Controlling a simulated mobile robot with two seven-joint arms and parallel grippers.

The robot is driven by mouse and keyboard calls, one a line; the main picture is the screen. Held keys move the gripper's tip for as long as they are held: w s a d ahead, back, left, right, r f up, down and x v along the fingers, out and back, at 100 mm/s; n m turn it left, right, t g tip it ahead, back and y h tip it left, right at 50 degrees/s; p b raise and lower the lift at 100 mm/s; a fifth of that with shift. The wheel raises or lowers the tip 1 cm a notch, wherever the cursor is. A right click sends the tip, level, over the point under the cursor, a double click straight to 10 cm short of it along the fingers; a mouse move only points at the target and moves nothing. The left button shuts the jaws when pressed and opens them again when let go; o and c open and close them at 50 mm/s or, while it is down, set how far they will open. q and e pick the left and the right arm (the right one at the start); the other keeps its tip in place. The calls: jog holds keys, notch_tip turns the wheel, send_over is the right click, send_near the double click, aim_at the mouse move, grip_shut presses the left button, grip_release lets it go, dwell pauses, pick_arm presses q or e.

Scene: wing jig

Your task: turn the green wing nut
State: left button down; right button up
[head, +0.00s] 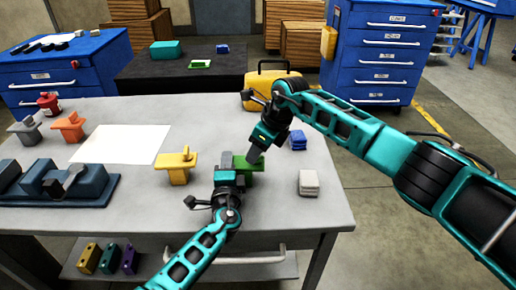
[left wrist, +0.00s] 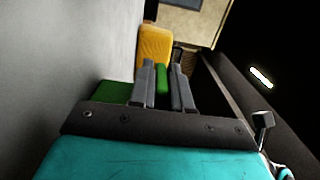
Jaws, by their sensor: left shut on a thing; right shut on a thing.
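The green wing nut piece stands near the front middle of the table, with its green base block (head: 250,168) partly hidden by my grippers in the head view. My left gripper (head: 227,160) reaches it from the front. In the left wrist view its two grey fingers (left wrist: 165,85) are shut on an upright green part, the wing (left wrist: 162,78); the lower green base (left wrist: 113,92) shows to the left. My right gripper (head: 254,155) comes down from the right, its fingertips at the green piece. It is shut, but its exact hold on the block is hidden.
A yellow wing piece (head: 176,174) stands just left of the green one. Blue blocks (head: 298,140) and a pale block (head: 309,183) lie to the right. A yellow case (head: 271,80) stands behind. A white sheet (head: 120,144) lies on the left, near a dark blue fixture (head: 90,182).

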jog(key=m+h, duration=0.1)
jog(key=m, duration=0.2)
jog(key=m+t+h, duration=0.1)
jog(key=m, duration=0.2)
jog(key=shift+m+t, duration=0.3)
jog(key=m+h, duration=0.1)
jog(key=m, duration=0.2)
jog(key=m+h, duration=0.1)
jog(key=m, duration=0.2)
jog(key=shift+s+a+t, duration=0.1)
jog(key=shift+a+t, duration=0.1)
jog(key=shift+t, duration=0.1)
jog(key=o, duration=1.1)
jog(key=v, duration=1.2)
jog(key=shift+a, duration=0.15)
pick_arm(q)
jog(key=c, duration=1)
grip_release()
